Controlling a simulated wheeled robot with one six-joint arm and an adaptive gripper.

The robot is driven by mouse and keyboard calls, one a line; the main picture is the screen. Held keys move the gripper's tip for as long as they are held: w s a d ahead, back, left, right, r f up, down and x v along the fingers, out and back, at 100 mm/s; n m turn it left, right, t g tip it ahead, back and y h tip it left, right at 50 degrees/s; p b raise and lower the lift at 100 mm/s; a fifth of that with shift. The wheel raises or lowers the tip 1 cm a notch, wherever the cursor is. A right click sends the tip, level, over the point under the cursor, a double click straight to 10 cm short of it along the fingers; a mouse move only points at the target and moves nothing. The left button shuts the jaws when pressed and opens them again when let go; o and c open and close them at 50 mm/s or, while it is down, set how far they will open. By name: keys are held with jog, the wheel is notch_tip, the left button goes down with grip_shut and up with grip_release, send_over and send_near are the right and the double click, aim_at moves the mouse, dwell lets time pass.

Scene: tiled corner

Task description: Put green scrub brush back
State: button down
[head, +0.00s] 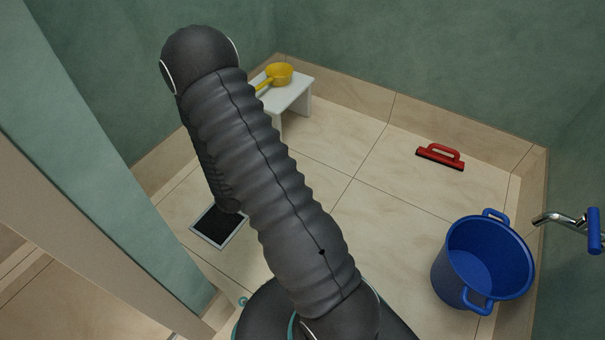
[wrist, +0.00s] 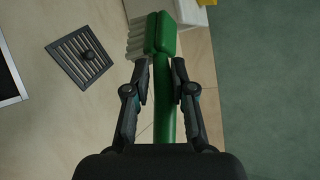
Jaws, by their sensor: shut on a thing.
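The green scrub brush (wrist: 162,38) shows in the wrist view, with its head at the top and pale bristles facing left. Its green handle runs down between the fingers of my gripper (wrist: 164,68). The gripper is shut on the handle just below the head. The lower end of the handle is hidden behind the gripper body. In the head view my arm covers the middle, and neither gripper nor brush can be seen.
A white stool (head: 291,94) with a yellow scoop (head: 279,73) stands by the back wall. A red-handled float (head: 441,156) and a blue bucket (head: 482,263) are to the right.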

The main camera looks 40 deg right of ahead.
jog(key=d+f+m+g+h+p, duration=0.1)
jog(key=d+f+m+g+h, duration=0.2)
jog(key=d, duration=0.4)
jog(key=d+f+m+g+h+p, duration=0.1)
jog(key=d+f+m+g+h, duration=0.15)
jog(key=d+f, duration=0.35)
jog(key=shift+s+d+f+m+g+y+b, duration=0.1)
jog(key=shift+s+d+f+m+g+b, duration=0.4)
jog(key=shift+s+d+f+m+g, duration=1.35)
jog(key=shift+s+d+f+m+g+y+b, duration=0.1)
jog(key=shift+s+d+f+m+g+b, duration=0.45)
jog(key=shift+f, duration=2.35)
jog(key=shift+s+d+f+m+g+y+b, duration=0.1)
jog(key=shift+s+d+f+m+g+b, duration=0.65)
jog(key=shift+d+f, duration=1.35)
jog(key=shift+s+a+f+g+b, duration=0.2)
jog(key=shift+f, duration=0.3)
jog(key=shift+s+a+f+g+b, duration=0.15)
jog(key=shift+s+f+g, duration=0.05)
jog(key=shift+f, duration=0.3)
jog(key=c, duration=0.9)
grip_release()
